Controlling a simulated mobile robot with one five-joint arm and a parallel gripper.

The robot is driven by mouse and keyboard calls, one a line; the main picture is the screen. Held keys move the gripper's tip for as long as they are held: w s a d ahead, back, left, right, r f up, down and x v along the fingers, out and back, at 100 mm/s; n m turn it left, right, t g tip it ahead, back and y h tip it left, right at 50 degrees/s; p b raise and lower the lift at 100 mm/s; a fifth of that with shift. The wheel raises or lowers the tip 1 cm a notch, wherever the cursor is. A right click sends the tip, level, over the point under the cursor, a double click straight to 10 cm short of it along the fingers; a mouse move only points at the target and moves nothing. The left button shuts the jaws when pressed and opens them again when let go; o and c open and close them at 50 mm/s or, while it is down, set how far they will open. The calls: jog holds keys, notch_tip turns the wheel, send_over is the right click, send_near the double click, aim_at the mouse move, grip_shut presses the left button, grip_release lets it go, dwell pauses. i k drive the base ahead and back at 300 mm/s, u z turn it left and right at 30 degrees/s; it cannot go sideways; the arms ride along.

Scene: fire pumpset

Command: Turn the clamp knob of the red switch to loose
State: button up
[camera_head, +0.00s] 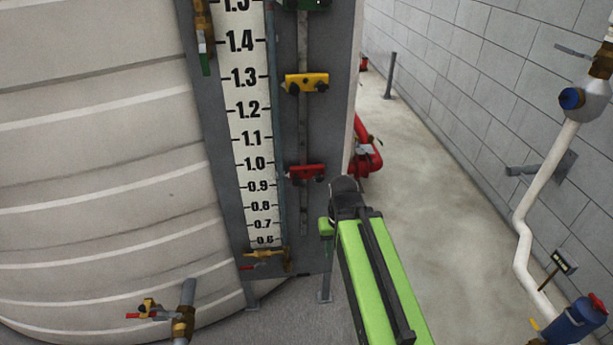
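The red switch (306,171) sits on a vertical rail on the grey panel, right of the white level scale, at about the 1.0 mark. Small dark knobs show at its lower left and lower right; which way they are turned is too small to tell. My green and black arm reaches up from the bottom, and its dark end with my gripper (344,190) is just right of and slightly below the red switch. A gap shows between them in the picture. The fingers are not distinct and their opening is hidden. I see nothing held.
A yellow switch (306,82) and a green switch (303,4) are higher on the same rail. A large ribbed tank (100,170) fills the left. Red piping (367,158) stands behind the panel's right edge. A white pipe (545,190) runs at right. The floor (440,200) between is clear.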

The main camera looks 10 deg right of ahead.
aim_at(318, 178)
jog(key=u, duration=0.4)
jog(key=k, duration=1.2)
jog(key=u, duration=1.45)
jog(key=i, duration=1.35)
jog(key=z, duration=0.25)
